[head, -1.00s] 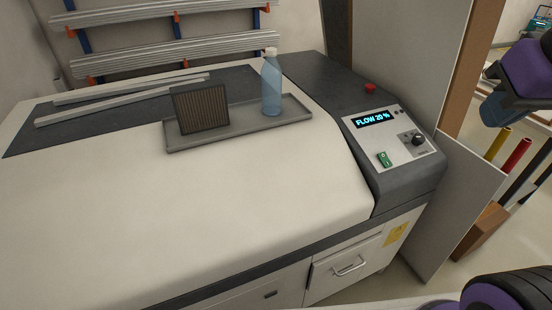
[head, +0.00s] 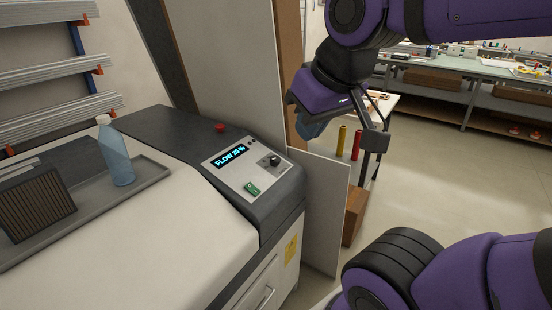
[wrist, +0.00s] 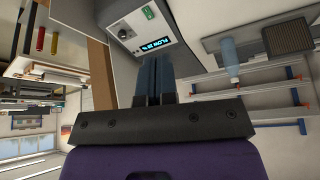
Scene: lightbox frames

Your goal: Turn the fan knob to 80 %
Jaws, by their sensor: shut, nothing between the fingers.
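The knob (head: 271,160) is a small dark dial on the light control panel (head: 232,180) at the machine's right end; it also shows in the wrist view (wrist: 124,31). The display (head: 230,157) beside it glows blue and reads about "FLOW 20 %"; the last digit is hard to read. A green rocker switch (head: 252,189) sits below. My gripper (head: 312,128) is shut and empty, to the right of the panel in the head view and apart from it. In the wrist view its dark blue fingers (wrist: 154,72) lie together, with the panel beyond them.
A red button (head: 219,127) stands on the dark housing behind the panel. A tray (head: 150,180) on the machine holds a blue bottle (head: 116,155) and a dark filter block (head: 38,205). An upright board (head: 318,205) stands right of the machine.

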